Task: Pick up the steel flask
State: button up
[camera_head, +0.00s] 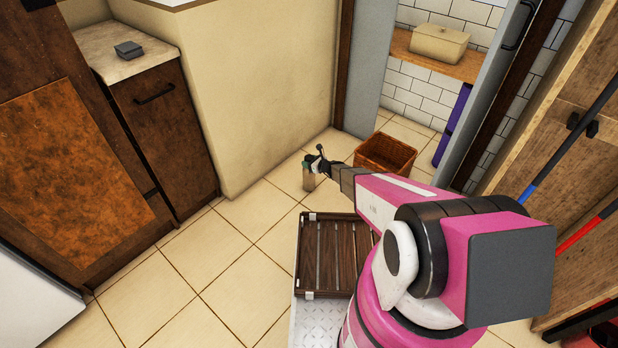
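My gripper (313,163) is at the end of my arm, stretched out over the tiled floor in the middle of the view. It is small and dark here, and I cannot tell whether its fingers are open or shut. A small tan and greenish object (308,180) shows right below the fingertips. I cannot tell whether it is held or only behind them, or what it is. I cannot make out a steel flask for certain anywhere in this view.
A wicker basket (386,153) stands on the floor beyond my forearm. A brown cabinet (165,130) with a small grey item (128,50) on top is at left. A doorway shows a wooden shelf with a beige box (438,45). The left floor is clear.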

jog(key=shift+c, duration=0.6)
jog(key=shift+r, duration=0.15)
